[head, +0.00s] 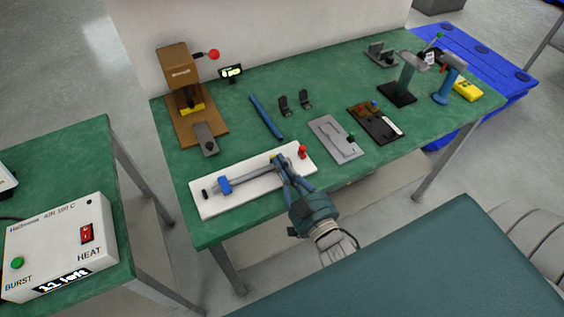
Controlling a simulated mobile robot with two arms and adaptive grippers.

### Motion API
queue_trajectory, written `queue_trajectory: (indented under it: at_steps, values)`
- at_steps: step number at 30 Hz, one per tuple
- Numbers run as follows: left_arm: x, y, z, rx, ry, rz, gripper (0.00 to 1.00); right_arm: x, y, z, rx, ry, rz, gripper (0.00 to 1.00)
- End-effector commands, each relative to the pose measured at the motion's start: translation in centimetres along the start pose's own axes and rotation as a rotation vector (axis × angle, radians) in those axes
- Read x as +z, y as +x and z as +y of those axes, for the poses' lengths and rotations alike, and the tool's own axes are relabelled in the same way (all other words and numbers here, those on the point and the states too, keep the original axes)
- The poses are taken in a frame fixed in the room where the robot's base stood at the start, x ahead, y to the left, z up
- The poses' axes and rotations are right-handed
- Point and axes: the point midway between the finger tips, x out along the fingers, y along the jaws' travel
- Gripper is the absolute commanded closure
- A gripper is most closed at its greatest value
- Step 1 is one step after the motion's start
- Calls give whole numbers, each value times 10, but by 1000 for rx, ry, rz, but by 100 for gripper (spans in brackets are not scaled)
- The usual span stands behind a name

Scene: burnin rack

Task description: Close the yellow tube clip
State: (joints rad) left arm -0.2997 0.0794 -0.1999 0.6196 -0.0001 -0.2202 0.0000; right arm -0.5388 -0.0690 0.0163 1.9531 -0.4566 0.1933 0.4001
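A white board (240,197) lies near the front edge of the green table, with a grey tube (250,174) along it. A blue clip (224,185) sits on the tube toward the left. A small yellow part, likely the yellow tube clip (274,156), shows at the tube's right part, mostly hidden by my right gripper (279,161). The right gripper reaches in from the front, its fingers converging at the yellow part. I cannot tell whether they grip it, or whether the clip is open or closed. My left gripper is not in view.
A grey plate fixture (336,139) lies further right. A blue bar (266,117) and a brown press (178,75) are behind. Bare table lies between the board and the blue bar.

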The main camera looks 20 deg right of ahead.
Motion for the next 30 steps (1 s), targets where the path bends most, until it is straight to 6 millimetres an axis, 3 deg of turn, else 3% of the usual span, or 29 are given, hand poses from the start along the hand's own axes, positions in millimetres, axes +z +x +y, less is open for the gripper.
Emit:
queue_trajectory:
  at_steps: [10, 12, 24, 30]
  values:
    - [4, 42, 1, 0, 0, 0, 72, 18, -6, 0, 1, 1, 113, 100]
    - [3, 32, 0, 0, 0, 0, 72, 18, -10, 0, 0, 1, 114, 100]
    - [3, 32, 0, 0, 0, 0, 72, 25, -11, 0, 1, 0, 114, 100]
    - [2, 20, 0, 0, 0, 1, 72, 13, -7, 1, 0, -1, 116, 100]
